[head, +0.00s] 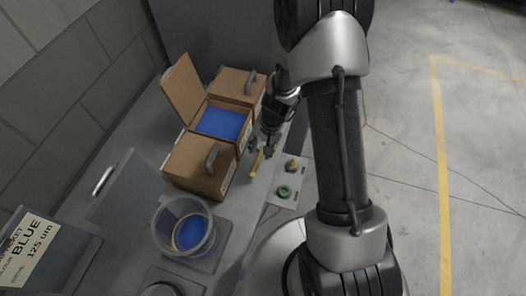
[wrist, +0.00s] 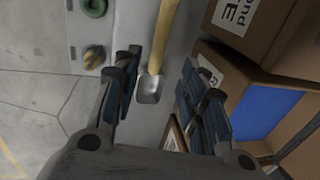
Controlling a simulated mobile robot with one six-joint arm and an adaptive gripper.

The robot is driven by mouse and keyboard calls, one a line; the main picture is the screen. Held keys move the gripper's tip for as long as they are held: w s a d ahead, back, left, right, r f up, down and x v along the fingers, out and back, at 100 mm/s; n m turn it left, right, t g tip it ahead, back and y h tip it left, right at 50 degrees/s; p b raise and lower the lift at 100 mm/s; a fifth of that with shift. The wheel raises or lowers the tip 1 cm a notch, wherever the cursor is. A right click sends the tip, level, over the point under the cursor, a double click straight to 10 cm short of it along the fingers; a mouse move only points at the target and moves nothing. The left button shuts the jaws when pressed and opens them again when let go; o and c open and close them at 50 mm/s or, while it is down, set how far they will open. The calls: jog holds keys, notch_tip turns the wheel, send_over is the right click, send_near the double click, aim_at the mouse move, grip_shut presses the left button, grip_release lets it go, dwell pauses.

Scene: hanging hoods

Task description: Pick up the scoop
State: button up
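The scoop (wrist: 150,88) has a small grey metal bowl and a yellow handle. In the wrist view it lies between my finger pads, with its handle running up out of the top of the picture. In the head view only its yellow handle (head: 255,164) shows clearly, just below my gripper (head: 262,144). My gripper is open in the wrist view (wrist: 160,68), with a finger on each side of the scoop and visible gaps to both. I cannot tell how far above the scoop the fingertips are.
Cardboard boxes (head: 198,168) stand on the bench left of my gripper; an open one holds blue material (head: 221,123). A clear tub (head: 184,228) sits nearer.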

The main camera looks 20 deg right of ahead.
aim_at(259, 157)
jog(key=f+b, duration=0.1)
jog(key=f, duration=0.1)
jog(key=f+b, duration=0.1)
jog(key=f, duration=0.1)
jog(key=a+f+b, duration=0.1)
jog(key=f, duration=0.1)
jog(key=shift+w+f, duration=0.1)
jog(key=shift+f, duration=0.1)
jog(key=shift+d, duration=0.1)
jog(key=shift+c, duration=0.6)
grip_shut()
